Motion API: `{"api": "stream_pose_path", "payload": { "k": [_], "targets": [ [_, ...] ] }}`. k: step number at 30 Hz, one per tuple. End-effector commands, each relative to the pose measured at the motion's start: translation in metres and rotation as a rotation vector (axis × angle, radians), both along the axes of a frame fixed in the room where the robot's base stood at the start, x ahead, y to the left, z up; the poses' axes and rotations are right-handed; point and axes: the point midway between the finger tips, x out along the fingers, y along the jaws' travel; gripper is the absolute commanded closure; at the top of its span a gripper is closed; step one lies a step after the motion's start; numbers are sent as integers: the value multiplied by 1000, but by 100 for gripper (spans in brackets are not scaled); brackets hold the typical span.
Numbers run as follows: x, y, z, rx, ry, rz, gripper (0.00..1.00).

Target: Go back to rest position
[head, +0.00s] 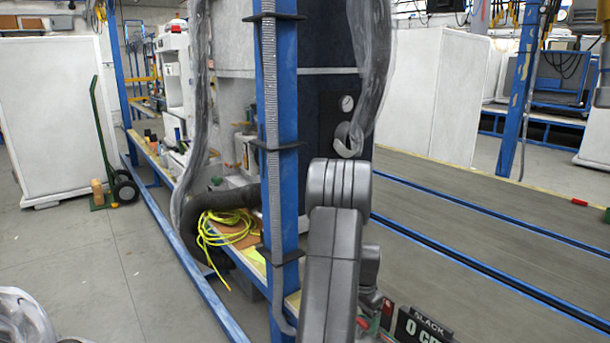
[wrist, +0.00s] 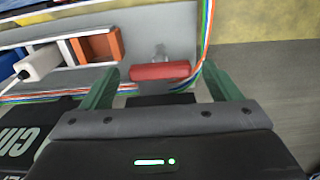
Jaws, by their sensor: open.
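My gripper (wrist: 160,69) is open in the wrist view, with its two green fingers spread wide apart. A red cylindrical piece (wrist: 160,71) shows in the gap between the fingertips, lying against a grey panel; neither finger visibly touches it. In the head view my grey arm rises in front of the blue post, and its lower end runs down out of the picture. The gripper cannot be made out clearly there.
A blue post (head: 279,180) stands close to my arm. A yellow cable coil (head: 225,232) lies on the shelf at left. A black sign (head: 421,327) is low, right of the arm. In the wrist view, an orange block (wrist: 102,46) and coloured wires (wrist: 206,30) are near the fingers.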

Motion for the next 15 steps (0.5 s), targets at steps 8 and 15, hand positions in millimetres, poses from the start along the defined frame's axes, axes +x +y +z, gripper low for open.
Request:
{"api": "stream_pose_path", "payload": {
  "k": [8,15],
  "targets": [
    [0,0,-1,0,-1,4,16],
    [1,0,5,0,-1,2,16]
  ]
}}
